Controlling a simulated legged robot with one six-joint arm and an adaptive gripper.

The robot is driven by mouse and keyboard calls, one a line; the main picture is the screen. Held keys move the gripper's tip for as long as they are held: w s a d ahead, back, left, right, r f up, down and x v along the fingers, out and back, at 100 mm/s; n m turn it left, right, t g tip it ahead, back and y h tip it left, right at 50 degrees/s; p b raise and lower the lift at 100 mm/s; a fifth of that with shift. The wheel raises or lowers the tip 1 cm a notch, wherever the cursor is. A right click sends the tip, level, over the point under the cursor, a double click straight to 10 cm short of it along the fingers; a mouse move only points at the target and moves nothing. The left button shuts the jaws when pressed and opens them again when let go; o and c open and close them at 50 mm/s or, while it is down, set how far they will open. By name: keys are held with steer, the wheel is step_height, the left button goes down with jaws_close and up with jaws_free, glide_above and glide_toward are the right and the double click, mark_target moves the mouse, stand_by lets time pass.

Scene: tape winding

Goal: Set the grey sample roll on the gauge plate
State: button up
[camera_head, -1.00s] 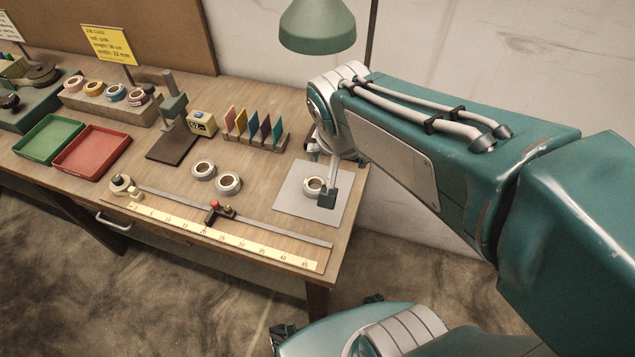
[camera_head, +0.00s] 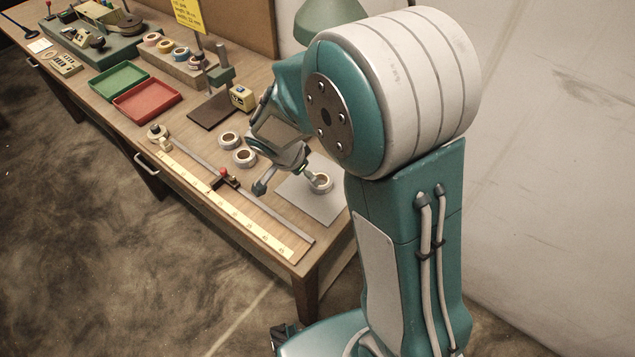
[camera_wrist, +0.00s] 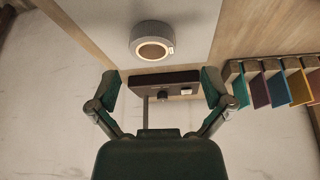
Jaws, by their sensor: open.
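A grey-white roll (camera_head: 320,183), seemingly the sample roll, lies flat on a pale sheet (camera_head: 308,208) at the near right end of the bench. In the wrist view the roll (camera_wrist: 153,60) is grey with a tan core, beyond my fingertips. My gripper (camera_head: 286,184) is open and empty above the sheet; one fingertip appears close to the roll, contact unclear. Both spread fingers show in the wrist view (camera_wrist: 160,88).
Two other pale rolls (camera_head: 228,139) (camera_head: 245,157) lie between plate and sheet. A ruler strip (camera_head: 225,205) with a red-knobbed slider (camera_head: 224,178) runs along the front edge. Green and red trays (camera_head: 146,101) lie left. Coloured cards (camera_wrist: 275,85) stand in a rack near my gripper.

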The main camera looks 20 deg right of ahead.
mark_target(324, 183)
steer(key=shift+d+f, duration=0.2)
steer(key=shift+f, duration=0.4)
steer(key=d+f, duration=0.2)
steer(key=w+d+f, duration=0.1)
steer(key=d+f, duration=0.1)
steer(key=shift+d+f, duration=0.2)
steer(key=shift+d, duration=0.15)
steer(key=shift+a+f, duration=0.15)
steer(key=shift+f, duration=0.05)
steer(key=shift+w+a, duration=0.1)
steer(key=shift+a, duration=0.55)
steer(key=shift+c, duration=0.6)
steer(key=c, duration=0.5)
steer(key=shift+d, duration=0.55)
steer(key=shift+c, duration=0.6)
